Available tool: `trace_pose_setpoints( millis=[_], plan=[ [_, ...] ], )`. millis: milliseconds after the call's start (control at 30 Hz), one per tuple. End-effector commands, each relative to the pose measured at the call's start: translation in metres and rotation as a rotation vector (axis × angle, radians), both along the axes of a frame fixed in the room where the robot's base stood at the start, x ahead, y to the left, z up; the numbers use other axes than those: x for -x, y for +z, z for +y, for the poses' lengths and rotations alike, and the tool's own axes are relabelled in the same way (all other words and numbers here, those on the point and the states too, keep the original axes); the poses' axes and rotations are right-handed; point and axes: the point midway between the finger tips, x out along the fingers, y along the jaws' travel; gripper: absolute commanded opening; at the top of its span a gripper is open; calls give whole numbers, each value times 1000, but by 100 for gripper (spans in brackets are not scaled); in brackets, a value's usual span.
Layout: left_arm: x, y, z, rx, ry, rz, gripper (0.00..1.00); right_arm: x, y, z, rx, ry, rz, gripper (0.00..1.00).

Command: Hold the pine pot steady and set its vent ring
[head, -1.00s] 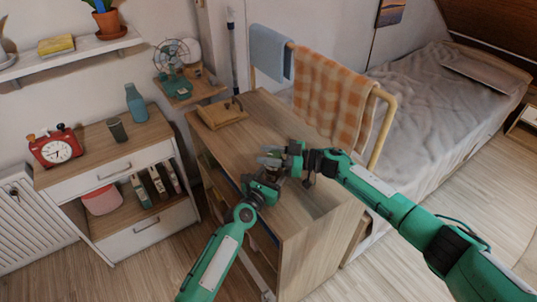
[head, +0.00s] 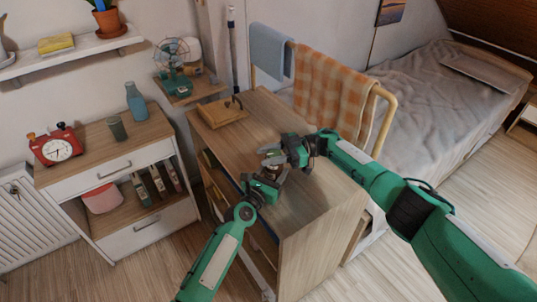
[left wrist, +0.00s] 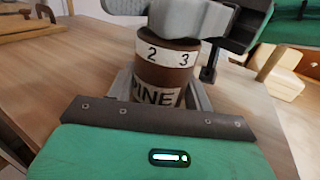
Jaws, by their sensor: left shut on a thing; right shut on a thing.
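The pine pot (left wrist: 160,72) is a brown cylinder in the left wrist view. Above the label is a white numbered band, the vent ring (left wrist: 166,53), showing 2 and 3. My left gripper (head: 268,182) is shut on the pot's lower body. My right gripper (head: 272,160) is shut on the top of the pot, from above and the right; its grey finger (left wrist: 192,18) hides the pot's top. In the head view the grippers mostly hide the pot.
The pot is over the wooden cabinet top (head: 310,205), which is clear towards the front. A wooden caddy with a handle (head: 222,112) sits at its back left. A towel rail (head: 385,110) with an orange checked cloth (head: 330,95) stands close behind my right arm.

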Motion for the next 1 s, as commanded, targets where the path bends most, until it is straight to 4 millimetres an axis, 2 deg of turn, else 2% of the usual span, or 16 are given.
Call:
trace_pose_setpoints(
  millis=[667,700,800,1000],
  plan=[
    [1,1,-2,1,-3,-2,26,1,-2,-3,4,44,3,14],
    [1,1,-2,1,-3,-2,26,1,-2,-3,4,44,3,41],
    [1,1,-2,1,-3,-2,26,1,-1,-2,4,45,2,59],
    [1,1,-1,1,-2,-2,26,1,0,-2,2,47,2,59]
  ],
)
